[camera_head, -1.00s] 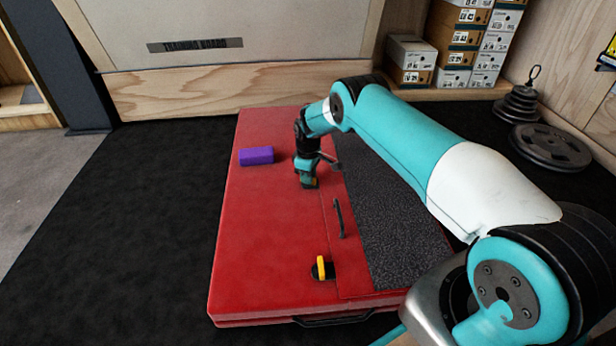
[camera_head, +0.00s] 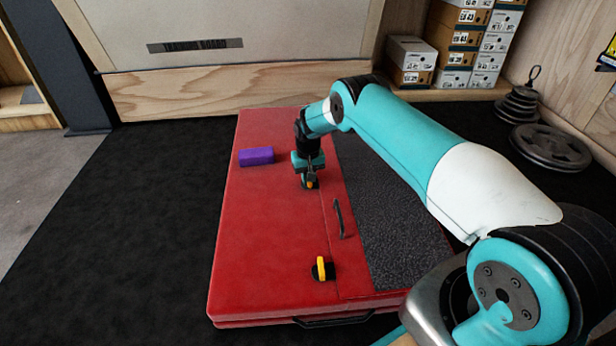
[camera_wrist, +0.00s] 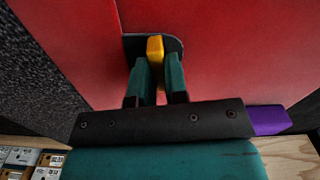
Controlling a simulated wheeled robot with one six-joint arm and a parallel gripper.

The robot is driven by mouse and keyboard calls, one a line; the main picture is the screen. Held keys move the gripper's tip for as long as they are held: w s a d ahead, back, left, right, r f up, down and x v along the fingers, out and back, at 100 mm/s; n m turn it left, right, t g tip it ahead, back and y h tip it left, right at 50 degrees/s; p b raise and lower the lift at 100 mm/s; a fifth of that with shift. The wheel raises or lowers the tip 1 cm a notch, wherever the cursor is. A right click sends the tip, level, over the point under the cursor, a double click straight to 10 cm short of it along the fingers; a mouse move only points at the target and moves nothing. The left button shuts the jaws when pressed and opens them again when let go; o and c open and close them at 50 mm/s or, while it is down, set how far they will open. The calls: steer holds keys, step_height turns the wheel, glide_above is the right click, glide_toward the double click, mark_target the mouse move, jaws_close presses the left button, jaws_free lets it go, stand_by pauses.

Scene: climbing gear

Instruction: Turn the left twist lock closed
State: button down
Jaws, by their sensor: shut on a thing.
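My gripper (camera_head: 308,178) points down over the red crash pad (camera_head: 265,225) and is shut on the yellow handle of the far twist lock (camera_head: 310,185). In the wrist view that yellow handle (camera_wrist: 155,46) stands between the two green fingers (camera_wrist: 158,78), on a dark base plate at the edge of a red flap. The fingers hide part of the handle. A second twist lock (camera_head: 321,268) with a yellow handle sits near the pad's front edge, apart from my gripper. Its handle points roughly away from me.
A purple block (camera_head: 256,156) lies on the pad left of my gripper and shows in the wrist view (camera_wrist: 268,120). A dark strap handle (camera_head: 339,218) stands on the flap between the locks. Shoe boxes and weight plates (camera_head: 550,147) stand at the right.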

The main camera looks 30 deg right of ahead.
steer(key=shift+m, duration=1)
steer(key=c, duration=1.1)
jaws_free()
steer(key=shift+c, duration=0.2)
step_height(320, 180, up, 17)
steer(key=p, duration=0.9)
steer(key=shift+r, duration=0.2)
